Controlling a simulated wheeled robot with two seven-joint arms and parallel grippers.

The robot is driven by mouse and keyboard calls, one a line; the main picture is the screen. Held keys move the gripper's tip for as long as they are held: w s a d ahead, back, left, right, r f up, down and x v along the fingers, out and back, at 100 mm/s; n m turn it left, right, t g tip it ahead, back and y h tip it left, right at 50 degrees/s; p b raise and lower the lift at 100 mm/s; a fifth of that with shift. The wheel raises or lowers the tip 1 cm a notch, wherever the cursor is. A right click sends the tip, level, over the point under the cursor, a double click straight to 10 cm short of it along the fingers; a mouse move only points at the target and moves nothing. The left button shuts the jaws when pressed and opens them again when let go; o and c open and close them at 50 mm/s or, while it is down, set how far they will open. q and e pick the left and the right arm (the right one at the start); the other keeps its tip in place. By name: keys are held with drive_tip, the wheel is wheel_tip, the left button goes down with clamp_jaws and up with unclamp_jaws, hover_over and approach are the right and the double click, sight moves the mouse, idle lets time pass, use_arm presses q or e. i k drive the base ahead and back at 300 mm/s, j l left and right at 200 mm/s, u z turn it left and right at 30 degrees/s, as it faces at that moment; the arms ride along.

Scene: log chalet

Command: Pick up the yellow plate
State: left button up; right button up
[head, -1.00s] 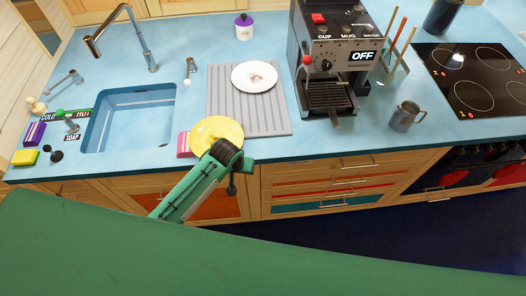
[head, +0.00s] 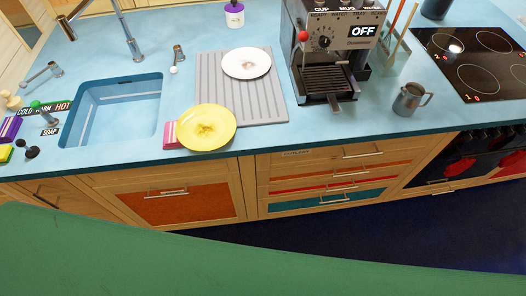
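The yellow plate (head: 207,127) lies near the counter's front edge, its left side by a pink-and-white sponge-like block (head: 170,135) and its right side over the corner of the grey drying mat (head: 262,104). A brownish stain marks the plate's middle. No gripper is in the head view, so neither gripper's state shows.
A white plate (head: 246,63) with a brown stain sits on the mat. The sink (head: 110,112) is to the left. The coffee machine (head: 333,60), a grey mug (head: 411,98) and the black hob (head: 482,68) are to the right. Drawers and cupboards lie below the counter edge.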

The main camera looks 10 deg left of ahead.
sight(204, 127)
drive_tip(key=u, duration=0.3)
drive_tip(key=i+l+u, duration=0.1)
drive_tip(key=l+u, duration=1.3)
drive_tip(key=k+l, duration=0.1)
drive_tip(key=l, duration=0.65)
drive_tip(key=k+l+u, duration=0.1)
drive_tip(key=l, duration=0.25)
